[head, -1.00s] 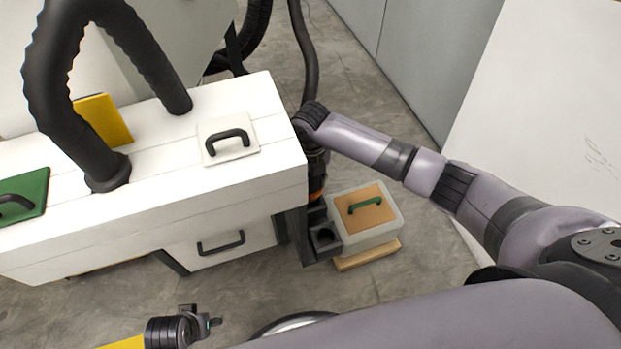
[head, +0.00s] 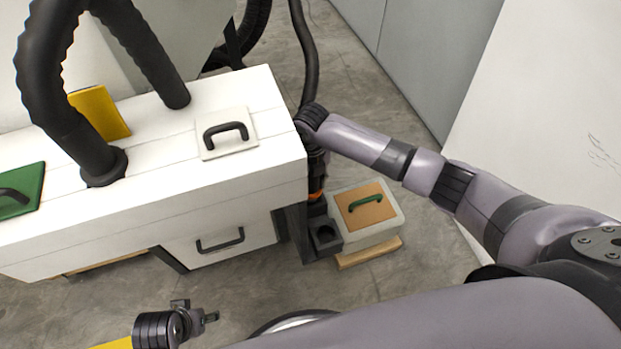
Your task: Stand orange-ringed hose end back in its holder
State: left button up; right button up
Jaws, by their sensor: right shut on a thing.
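The hose end shows its orange ring (head: 316,196) just below my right gripper (head: 316,168), beside the right end of the white cabinet. My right gripper is shut on the hose end, its fingers mostly hidden by my wrist. The dark holder (head: 326,238), a block with a round opening, is fixed low at the cabinet's right end. The ring is above and slightly left of that opening; whether the hose end touches the holder I cannot tell. My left gripper (head: 196,311) is at the bottom left, apart from everything, with its fingers apart and empty.
The white cabinet (head: 230,185) carries a thick black hose (head: 60,110), a green panel (head: 24,188) and a yellow panel (head: 100,110). A grey box with an orange lid (head: 368,216) stands right of the holder. A white board (head: 550,110) is at the right.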

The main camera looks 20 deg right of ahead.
jog(key=shift+f, duration=0.45)
pick_arm(q)
jog(key=shift+w+a+r, duration=0.1)
jog(key=shift+w+r, duration=0.05)
jog(key=shift+r, duration=0.45)
jog(key=shift+w+r, duration=0.15)
jog(key=shift+r, duration=0.45)
jog(key=shift+s+f+b, duration=0.1)
jog(key=shift+b, duration=0.2)
pick_arm(e)
jog(key=shift+f, duration=0.15)
jog(key=shift+f, duration=0.6)
pick_arm(q)
jog(key=shift+v, duration=1.2)
jog(key=shift+b, duration=0.35)
pick_arm(e)
jog(key=shift+f, duration=0.15)
